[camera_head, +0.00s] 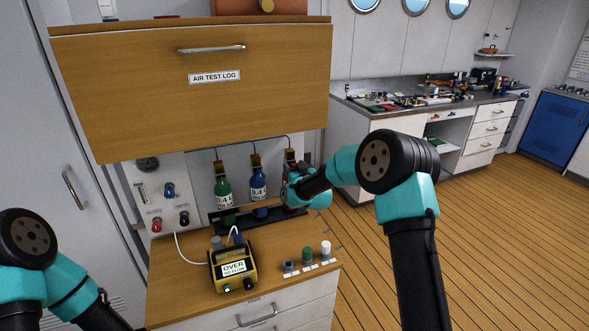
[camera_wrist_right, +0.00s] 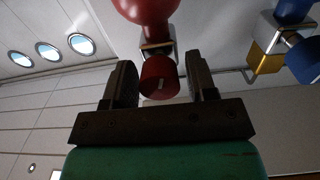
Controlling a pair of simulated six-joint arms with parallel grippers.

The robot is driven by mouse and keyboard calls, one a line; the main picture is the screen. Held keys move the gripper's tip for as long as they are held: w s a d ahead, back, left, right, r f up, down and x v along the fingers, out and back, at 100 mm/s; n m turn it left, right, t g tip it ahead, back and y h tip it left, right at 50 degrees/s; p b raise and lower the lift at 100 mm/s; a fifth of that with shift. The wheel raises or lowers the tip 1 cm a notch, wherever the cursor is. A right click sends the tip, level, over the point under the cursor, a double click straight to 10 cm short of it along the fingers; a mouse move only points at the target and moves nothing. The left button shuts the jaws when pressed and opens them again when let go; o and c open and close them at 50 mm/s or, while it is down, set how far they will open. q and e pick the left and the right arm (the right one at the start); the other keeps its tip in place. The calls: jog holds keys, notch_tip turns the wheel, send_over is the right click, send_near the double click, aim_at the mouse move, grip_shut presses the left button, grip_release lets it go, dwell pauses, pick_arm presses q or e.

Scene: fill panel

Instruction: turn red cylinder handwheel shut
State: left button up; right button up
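The red cylinder (camera_wrist_right: 150,8) shows at the top of the right wrist view. Its red handwheel (camera_wrist_right: 160,78) hangs below it in that picture, beyond a metal valve block. My right gripper (camera_wrist_right: 162,82) is open, with one finger on each side of the handwheel. A narrow gap shows on the right, while the left finger is very close, and I cannot tell if it touches. In the head view my right gripper (camera_head: 291,178) hides most of the red cylinder. My left arm shows at the lower left, but its gripper is out of view.
A blue cylinder (camera_head: 258,186) and a green cylinder (camera_head: 223,190) stand left of my right gripper in a dark rack. A yellow meter (camera_head: 233,267) sits on the counter in front. The wooden AIR TEST LOG cabinet (camera_head: 130,92) overhangs the cylinders.

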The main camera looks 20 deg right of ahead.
jog(key=c, duration=0.7)
